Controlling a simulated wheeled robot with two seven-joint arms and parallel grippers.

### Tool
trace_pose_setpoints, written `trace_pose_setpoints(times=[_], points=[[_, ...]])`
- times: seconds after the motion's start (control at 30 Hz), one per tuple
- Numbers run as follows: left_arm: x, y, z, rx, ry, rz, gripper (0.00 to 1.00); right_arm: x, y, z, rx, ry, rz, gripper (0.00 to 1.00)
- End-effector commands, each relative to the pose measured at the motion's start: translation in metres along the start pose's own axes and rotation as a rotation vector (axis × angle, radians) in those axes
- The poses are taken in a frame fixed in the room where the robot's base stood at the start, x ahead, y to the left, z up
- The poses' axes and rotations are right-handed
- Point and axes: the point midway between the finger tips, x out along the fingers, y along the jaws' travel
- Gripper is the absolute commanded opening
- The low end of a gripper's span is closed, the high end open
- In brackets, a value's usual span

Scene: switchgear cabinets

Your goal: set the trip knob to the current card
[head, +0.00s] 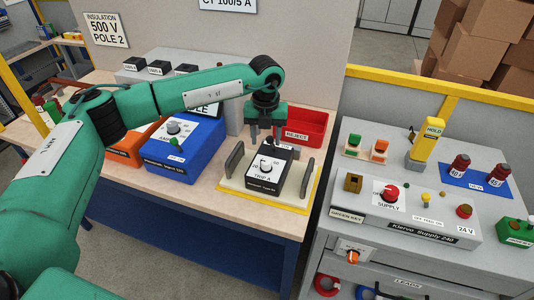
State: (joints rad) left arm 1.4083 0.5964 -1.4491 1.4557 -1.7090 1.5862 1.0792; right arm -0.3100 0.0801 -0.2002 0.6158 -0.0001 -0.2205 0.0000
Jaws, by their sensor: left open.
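The trip unit (280,172) is a black box with a white dial labelled TRIP A, clamped between grey uprights on a cream base on the wooden bench. Its trip knob (266,163) is at the dial; its exact setting is too small to read. My left gripper (265,139) is open, pointing down just above the back of the trip unit, with nothing visible between its fingers. A card reading CT 100/5 A (228,4) is at the top of the wall panel, cut off by the frame. My right gripper is not in view.
A blue meter (190,155) stands left of the trip unit, beside an orange one (127,150). A red REJECT bin (309,126) is behind. A grey supply bench (345,231) is at right, with a yellow rail (440,84) behind it. An INSULATION 500 V POLE 2 card (105,30) is upper left.

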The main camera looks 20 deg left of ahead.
Motion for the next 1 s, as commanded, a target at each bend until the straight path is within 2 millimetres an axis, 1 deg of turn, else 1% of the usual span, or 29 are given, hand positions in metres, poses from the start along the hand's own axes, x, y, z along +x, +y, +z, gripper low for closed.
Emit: trace_pose_setpoints(times=[0.03,0.2,0.3,0.4,0.5,0.6,0.83,0.87,1.0], points=[[0.009,0.000,-0.001,0.000,0.004,0.002,0.50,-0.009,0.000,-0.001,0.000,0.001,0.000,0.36],[0.044,0.000,-0.001,0.001,0.004,0.002,0.50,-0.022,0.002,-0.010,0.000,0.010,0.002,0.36],[0.061,0.000,-0.001,0.002,0.004,0.000,0.50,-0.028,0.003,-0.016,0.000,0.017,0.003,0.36],[0.074,0.000,0.000,0.000,0.002,0.000,0.50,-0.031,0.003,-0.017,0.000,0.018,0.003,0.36],[0.083,-0.001,0.000,0.001,0.001,-0.001,0.50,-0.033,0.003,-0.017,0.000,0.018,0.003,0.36],[0.087,-0.001,0.000,0.001,0.000,-0.001,0.50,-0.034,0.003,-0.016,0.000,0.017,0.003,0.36],[0.088,-0.001,0.000,0.001,0.000,-0.001,0.50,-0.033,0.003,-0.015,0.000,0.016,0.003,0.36],[0.088,-0.001,0.000,0.001,0.000,-0.001,0.48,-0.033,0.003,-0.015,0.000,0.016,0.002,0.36],[0.088,-0.001,0.000,0.001,0.000,-0.001,0.21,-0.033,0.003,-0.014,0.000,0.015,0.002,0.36]])
